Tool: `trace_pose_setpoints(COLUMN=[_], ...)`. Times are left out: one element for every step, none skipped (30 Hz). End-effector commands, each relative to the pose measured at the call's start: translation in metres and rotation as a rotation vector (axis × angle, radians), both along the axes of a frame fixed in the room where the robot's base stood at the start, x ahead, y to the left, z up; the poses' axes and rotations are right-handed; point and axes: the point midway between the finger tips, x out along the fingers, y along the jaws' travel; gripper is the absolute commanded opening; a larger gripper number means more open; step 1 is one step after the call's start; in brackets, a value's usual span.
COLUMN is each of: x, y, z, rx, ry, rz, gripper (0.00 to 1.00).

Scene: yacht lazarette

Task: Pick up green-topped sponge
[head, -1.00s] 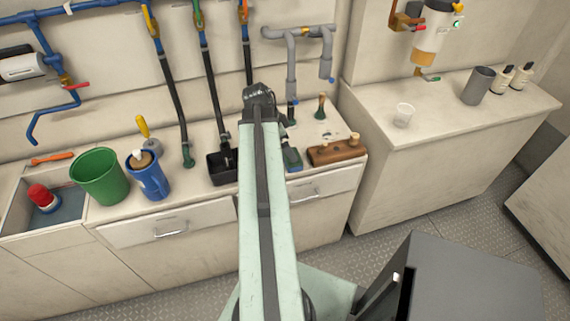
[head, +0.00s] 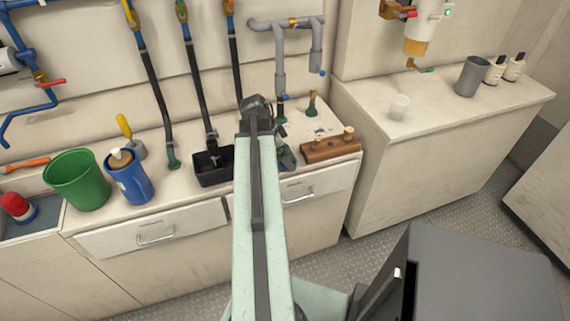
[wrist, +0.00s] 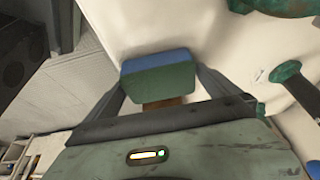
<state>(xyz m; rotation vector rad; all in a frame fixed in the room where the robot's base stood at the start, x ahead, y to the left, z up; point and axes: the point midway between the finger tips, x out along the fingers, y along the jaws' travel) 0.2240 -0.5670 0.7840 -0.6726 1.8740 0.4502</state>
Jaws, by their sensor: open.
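The sponge (wrist: 158,76) is a block with a green part and a blue part. In the wrist view it lies on the pale counter between the two fingers of my gripper (wrist: 160,82). The fingers are apart, one on each side of it, and I cannot tell whether either touches it. In the head view the sponge (head: 287,158) shows only partly, just right of my arm, which hides the rest. My gripper is not clearly visible there.
A wooden rack with pegs (head: 331,147) stands right of the sponge, and a black tray (head: 213,167) stands left of my arm. A blue mug (head: 130,180) and a green bucket (head: 77,181) are farther left. Hoses hang behind. The right counter (head: 440,115) has much free room.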

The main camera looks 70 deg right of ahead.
Motion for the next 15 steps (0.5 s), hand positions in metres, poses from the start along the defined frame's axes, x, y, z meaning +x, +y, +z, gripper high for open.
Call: trace_pose_setpoints(x=[-0.0005, -0.0005, -0.0004, -0.0005, -0.0005, -0.0005, -0.0006, -0.0006, -0.0007, -0.0007, -0.0007, -0.0008, -0.0008, -0.0008, -0.001], y=[-0.0004, -0.0004, -0.0002, -0.0003, -0.0003, -0.0003, -0.0003, -0.0003, -0.0004, -0.0003, -0.0003, -0.0004, -0.0004, -0.0004, -0.0004], z=[-0.0015, -0.0003, 0.0006, 0.0008, 0.0009, 0.0009, 0.001, 0.001, 0.001, 0.001, 0.001, 0.001, 0.001, 0.001, 0.001], rx=[0.0, 0.0, 0.0, 0.0, 0.0, 0.0, 0.0, 0.0, 0.0, 0.0, 0.0, 0.0, 0.0, 0.0, 0.0], ry=[0.0, 0.0, 0.0, 0.0, 0.0, 0.0, 0.0, 0.0, 0.0, 0.0, 0.0, 0.0, 0.0, 0.0, 0.0], rz=[0.0, 0.0, 0.0, 0.0, 0.0, 0.0, 0.0, -0.001, -0.001, -0.001, -0.001, -0.001, -0.001, -0.001, -0.001], gripper=[1.0, 1.0, 1.0, 1.0, 1.0, 0.92, 0.83, 0.75, 0.64, 0.56, 0.48, 0.48, 0.48, 0.48, 0.48])
